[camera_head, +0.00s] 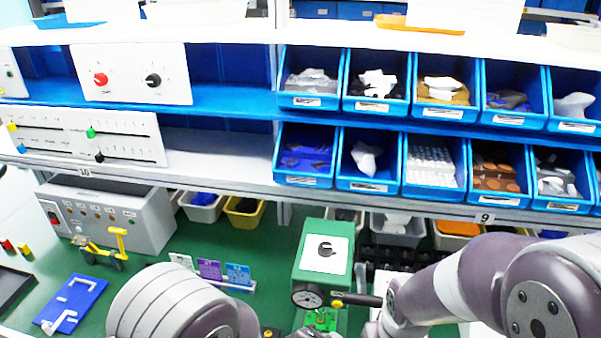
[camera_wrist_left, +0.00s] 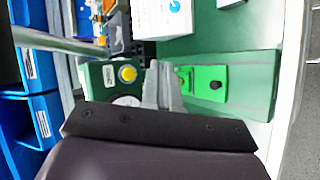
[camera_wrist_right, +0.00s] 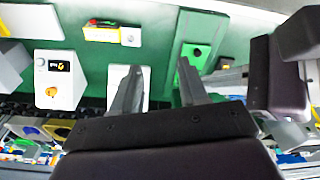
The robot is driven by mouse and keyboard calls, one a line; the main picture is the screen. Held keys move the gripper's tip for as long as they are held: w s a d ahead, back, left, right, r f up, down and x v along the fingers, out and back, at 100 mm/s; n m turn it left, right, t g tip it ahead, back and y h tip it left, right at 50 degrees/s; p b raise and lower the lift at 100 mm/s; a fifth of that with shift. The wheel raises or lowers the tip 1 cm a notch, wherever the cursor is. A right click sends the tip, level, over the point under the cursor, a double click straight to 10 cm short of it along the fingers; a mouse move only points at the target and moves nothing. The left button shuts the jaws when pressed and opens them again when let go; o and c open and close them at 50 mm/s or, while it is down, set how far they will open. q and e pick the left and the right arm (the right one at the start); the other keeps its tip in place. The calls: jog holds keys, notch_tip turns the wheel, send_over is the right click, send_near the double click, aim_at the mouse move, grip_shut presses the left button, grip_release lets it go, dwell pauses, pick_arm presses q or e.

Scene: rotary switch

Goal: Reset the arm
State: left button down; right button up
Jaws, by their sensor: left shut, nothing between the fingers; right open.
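In the head view, a green machine (camera_head: 310,268) stands upright at the bench middle. My right gripper (camera_wrist_right: 158,67) is open and empty in the right wrist view, above the bench. In the head view both arms cover part of the bench, and the fingers are not clearly visible.
Blue bins (camera_head: 371,163) fill the shelves behind. A grey control box (camera_head: 105,215) and a yellow tool (camera_head: 103,246) stand at left. Small coloured cards (camera_head: 209,269) stand left of the machine. A white box with a yellow knob (camera_wrist_right: 52,91) shows in the right wrist view.

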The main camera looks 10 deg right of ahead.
pick_arm(q)
jog(key=s+a+f+m+g+y, duration=0.3)
jog(key=s+a+f+m+y, duration=0.15)
jog(key=a+m, duration=0.4)
jog(key=s+a+r+g+y, duration=0.1)
jog(key=a+r+y, duration=0.1)
jog(key=a+r, duration=0.3)
jog(key=s+a+r+g+y, duration=0.1)
jog(key=a+r, duration=0.4)
jog(key=a, duration=0.9)
jog(key=shift+a+m+g+y, duration=0.3)
jog(key=shift+m+g+y, duration=0.2)
jog(key=shift+y, duration=0.15)
jog(key=shift+s+a, duration=0.1)
jog(key=shift+s, duration=0.05)
